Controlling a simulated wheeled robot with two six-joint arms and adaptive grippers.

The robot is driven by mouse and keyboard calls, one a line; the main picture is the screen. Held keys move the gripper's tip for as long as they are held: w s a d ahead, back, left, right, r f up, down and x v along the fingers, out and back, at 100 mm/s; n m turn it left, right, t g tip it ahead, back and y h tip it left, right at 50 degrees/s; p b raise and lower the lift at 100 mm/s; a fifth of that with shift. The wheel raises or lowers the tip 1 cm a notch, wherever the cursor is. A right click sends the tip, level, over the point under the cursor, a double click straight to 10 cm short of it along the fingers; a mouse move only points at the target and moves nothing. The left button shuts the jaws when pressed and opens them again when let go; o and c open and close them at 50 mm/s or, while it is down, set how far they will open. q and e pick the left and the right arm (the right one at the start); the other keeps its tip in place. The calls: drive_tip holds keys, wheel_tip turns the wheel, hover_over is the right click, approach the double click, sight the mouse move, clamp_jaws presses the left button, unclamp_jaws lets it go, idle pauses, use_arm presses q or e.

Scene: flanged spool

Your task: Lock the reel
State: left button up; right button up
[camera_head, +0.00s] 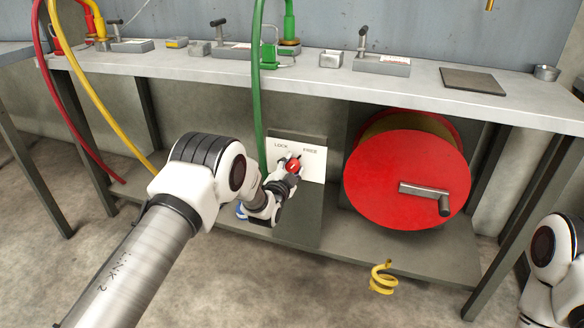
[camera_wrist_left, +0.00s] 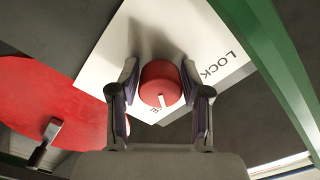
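A red knob (camera_head: 293,165) with a white mark sits on a white panel (camera_head: 313,165) labelled LOCK and FREE under the bench. In the left wrist view the knob (camera_wrist_left: 161,85) lies between the two fingers of my left gripper (camera_wrist_left: 160,75), with small gaps at its sides. The fingers look open around it. The knob's white mark points toward a letter E, the visible end of FREE, and away from LOCK. The red flanged reel (camera_head: 400,175) with a grey crank handle (camera_head: 425,190) stands right of the panel. My right gripper is out of view.
A green hose (camera_head: 257,90) hangs just behind my left gripper. Red (camera_head: 60,110) and yellow (camera_head: 95,95) hoses hang at the left.

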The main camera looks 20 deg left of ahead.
use_arm(q)
drive_tip(key=c, duration=0.5)
drive_tip(key=shift+n, duration=0.4)
drive_tip(key=shift+n+p, duration=0.55)
drive_tip(key=shift+n, duration=0.45)
drive_tip(key=n+p, duration=0.1)
drive_tip(key=n, duration=0.2)
drive_tip(key=n+p, duration=0.1)
drive_tip(key=n, duration=0.4)
drive_tip(key=shift+d, duration=0.1)
drive_tip(key=shift+n, duration=1.5)
